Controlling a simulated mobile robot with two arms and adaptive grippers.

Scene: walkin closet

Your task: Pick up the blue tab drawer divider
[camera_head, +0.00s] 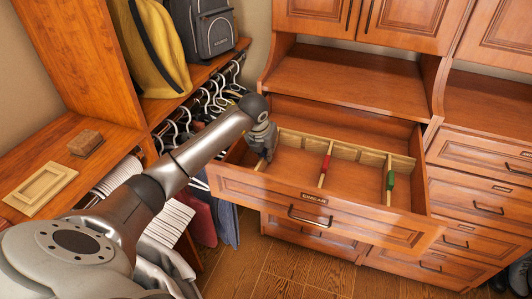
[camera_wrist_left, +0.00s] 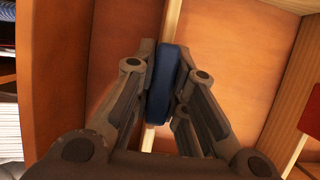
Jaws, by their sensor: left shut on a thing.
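My left gripper (camera_head: 264,142) reaches into the left part of an open drawer (camera_head: 335,220). In the left wrist view its fingers (camera_wrist_left: 163,95) are shut on the blue tab (camera_wrist_left: 162,84) of a pale wooden divider (camera_wrist_left: 173,22). In the head view the gripper hides most of this divider, and only a bit of pale wood (camera_head: 261,165) shows below it. I cannot tell whether the divider is raised off the drawer floor. A red tab divider (camera_head: 326,165) and a green tab divider (camera_head: 390,180) stand to the right in the drawer. My right gripper is not in view.
The drawer's front panel (camera_head: 270,203) and left side wall are close to the gripper. Hanging clothes (camera_head: 225,222) are left of the drawer. A yellow bag (camera_head: 155,50) and a grey backpack (camera_head: 208,30) sit on a shelf above. The floor (camera_head: 290,268) in front looks clear.

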